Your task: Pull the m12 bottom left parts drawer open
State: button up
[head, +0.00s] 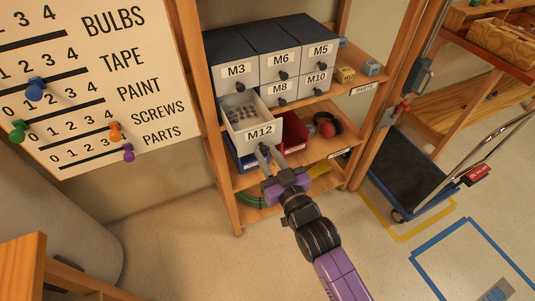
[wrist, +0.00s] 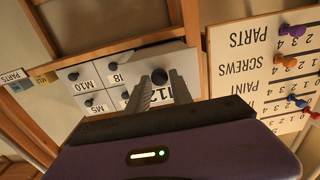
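The M12 drawer (head: 262,132) is the bottom left one of the grey parts cabinet (head: 236,56). It is pulled well out, and small grey parts show inside it. Its label is partly covered by my fingers in the wrist view. My gripper (head: 264,152) is at the front of this drawer. In the wrist view, the fingers of my gripper (wrist: 160,82) stand on both sides of the dark round knob (wrist: 159,76), with the tips close against it. The knob is hidden in the head view.
The M3, M6, M5, M8 and M10 drawers (head: 317,79) are closed. Below are a red bin (head: 292,134), ear defenders (head: 327,125) and a blue bin (head: 240,160). A wooden post (head: 218,150) stands left of the drawer. A trolley (head: 410,172) stands at right.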

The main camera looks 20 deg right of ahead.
jog(key=shift+o, duration=1.2)
jog(key=shift+s, duration=0.1)
jog(key=s+b, duration=0.1)
jog(key=s, duration=0.6)
jog(key=shift+s, duration=0.3)
jog(key=shift+r, duration=0.1)
